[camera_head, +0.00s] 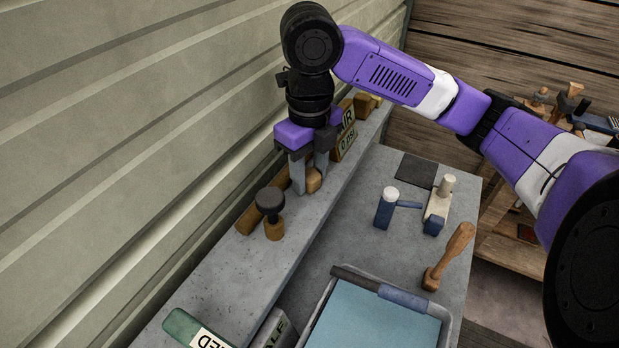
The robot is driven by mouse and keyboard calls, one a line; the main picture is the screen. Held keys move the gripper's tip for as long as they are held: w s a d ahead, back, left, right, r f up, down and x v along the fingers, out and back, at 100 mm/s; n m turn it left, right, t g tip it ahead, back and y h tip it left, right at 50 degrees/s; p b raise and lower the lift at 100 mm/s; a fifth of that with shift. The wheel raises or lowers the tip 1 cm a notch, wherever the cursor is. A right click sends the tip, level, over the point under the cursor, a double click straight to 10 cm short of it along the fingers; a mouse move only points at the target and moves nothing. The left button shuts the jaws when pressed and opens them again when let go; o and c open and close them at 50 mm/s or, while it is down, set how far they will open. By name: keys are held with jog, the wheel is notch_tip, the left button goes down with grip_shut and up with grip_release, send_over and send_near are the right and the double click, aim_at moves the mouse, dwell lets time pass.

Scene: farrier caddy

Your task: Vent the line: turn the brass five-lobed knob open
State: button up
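A brass-coloured rounded knob (314,181) shows in the head view, low between the fingers of my gripper (310,176). Its lobes cannot be made out, as the fingers hide part of it. My gripper points down over the grey ledge along the wall. Its two grey fingers stand apart, one on the left and one on the right of the knob. I cannot tell whether they touch it or grip it.
A blue-lined tray (446,325), a wooden-handled tool (451,253) and a blue cylinder (385,210) occupy the lower bench.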

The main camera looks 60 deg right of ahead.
grip_shut()
jog(key=n+b, duration=0.2)
jog(key=shift+f+n, duration=0.25)
jog(key=shift+n, duration=0.05)
jog(key=shift+r, duration=0.25)
jog(key=o, duration=0.6)
grip_release()
jog(key=shift+o, duration=0.2)
jog(key=shift+r+m+p, duration=0.1)
jog(key=shift+m+p, duration=0.5)
jog(key=shift+p, duration=0.05)
jog(key=shift+m, duration=0.7)
